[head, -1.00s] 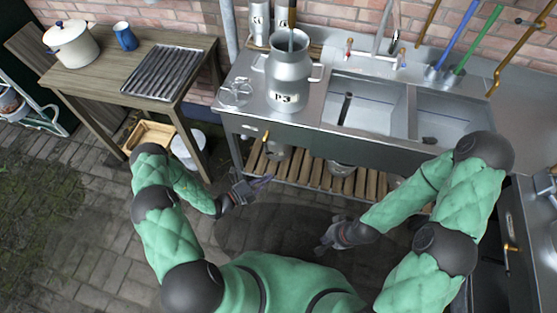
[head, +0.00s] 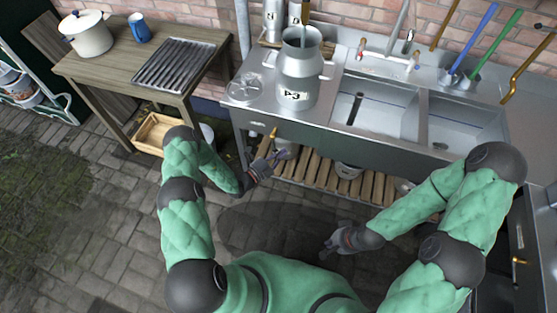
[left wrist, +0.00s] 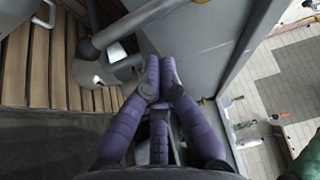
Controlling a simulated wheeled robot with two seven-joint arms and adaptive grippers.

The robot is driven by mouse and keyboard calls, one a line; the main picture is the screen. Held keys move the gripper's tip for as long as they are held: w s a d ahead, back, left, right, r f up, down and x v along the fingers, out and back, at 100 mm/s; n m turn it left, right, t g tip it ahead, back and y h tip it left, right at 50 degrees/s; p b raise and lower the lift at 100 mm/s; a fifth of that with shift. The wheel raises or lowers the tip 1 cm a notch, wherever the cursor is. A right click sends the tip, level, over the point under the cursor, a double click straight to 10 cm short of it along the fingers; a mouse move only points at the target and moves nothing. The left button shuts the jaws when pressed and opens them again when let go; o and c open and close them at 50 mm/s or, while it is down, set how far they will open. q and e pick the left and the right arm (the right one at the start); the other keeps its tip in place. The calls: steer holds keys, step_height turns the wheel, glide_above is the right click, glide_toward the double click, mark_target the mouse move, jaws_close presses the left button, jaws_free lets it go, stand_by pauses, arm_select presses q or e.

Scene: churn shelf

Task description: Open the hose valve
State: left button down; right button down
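A small brass-coloured fitting (head: 273,132) sticks out at the front of the metal sink unit, low on its left side. It may be the hose valve; its handle is too small to read. My left gripper (head: 276,158) is just below and beside it, apart from it as far as I can see. In the left wrist view its purple fingers (left wrist: 160,68) come together at the tips, with nothing visible between them. Another brass fitting (head: 518,262) is on the dark unit at the far right. My right gripper (head: 326,252) hangs low over the paving; its finger opening is unclear.
The sink unit (head: 380,143) carries a milk churn (head: 297,85) marked P3 and a round clear lid (head: 247,88). A slatted lower shelf (head: 310,172) is close to my left gripper. A wooden table (head: 95,66) stands left. Paving is clear in front.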

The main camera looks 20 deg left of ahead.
arm_select(q)
steer(key=shift+w+a+f, duration=0.1)
steer(key=shift+w+a, duration=0.1)
steer(key=shift+a, duration=1.05)
steer(key=shift+w+a+f+m+g, duration=0.15)
steer(key=shift+a+m+g, duration=0.25)
steer(key=shift+a+m, duration=0.35)
